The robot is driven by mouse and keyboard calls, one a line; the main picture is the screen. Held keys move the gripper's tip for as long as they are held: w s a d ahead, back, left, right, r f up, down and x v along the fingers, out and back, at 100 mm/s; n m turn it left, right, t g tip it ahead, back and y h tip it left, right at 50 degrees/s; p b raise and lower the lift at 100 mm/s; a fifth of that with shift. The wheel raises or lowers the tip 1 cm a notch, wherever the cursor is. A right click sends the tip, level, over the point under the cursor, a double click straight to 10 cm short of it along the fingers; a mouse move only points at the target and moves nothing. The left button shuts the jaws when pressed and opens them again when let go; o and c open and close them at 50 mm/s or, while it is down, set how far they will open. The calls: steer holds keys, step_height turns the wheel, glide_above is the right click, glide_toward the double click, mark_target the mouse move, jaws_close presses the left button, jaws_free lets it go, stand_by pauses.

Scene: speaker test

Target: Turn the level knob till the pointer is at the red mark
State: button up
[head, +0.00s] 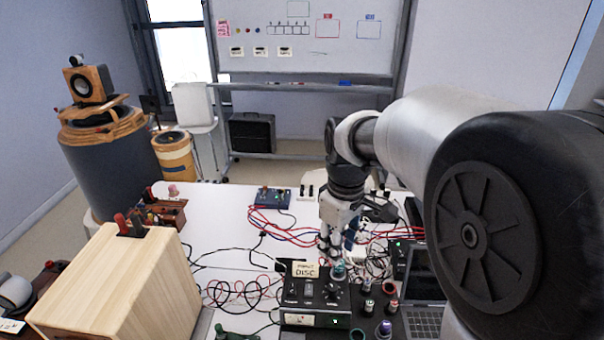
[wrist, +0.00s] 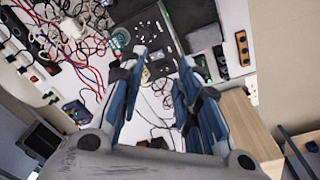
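A black control box (head: 315,302) with small knobs and switches stands at the front of the white table; it also shows at the top of the wrist view (wrist: 165,20). A dark knob (head: 331,291) sits on its top, but I cannot tell if it is the level knob. The pointer and red mark are too small to make out. My gripper (head: 332,250) points down over the cables near the box's far edge. In the wrist view its blue-grey fingers (wrist: 160,62) are spread apart with nothing between them.
A handwritten card (head: 305,269) stands at the back of the box. A wooden speaker cabinet (head: 120,285) is at left, a laptop (head: 424,320) at right. Several small round parts (head: 367,306) stand right of the box. Red and black cables (head: 290,236) crowd the table. Clear tabletop lies at left-centre.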

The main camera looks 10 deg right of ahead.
steer(key=n, duration=0.2)
glide_toward(333, 287)
steer(key=shift+g, duration=0.4)
steer(key=f+b, duration=0.1)
steer(key=f, duration=0.2)
steer(key=f+b, duration=0.1)
steer(key=f, duration=0.1)
steer(key=f+b, duration=0.1)
steer(key=f, duration=0.2)
steer(key=shift+w+f+b, duration=0.3)
steer(key=shift+f, duration=0.05)
steer(key=shift+c, duration=0.3)
jaws_close()
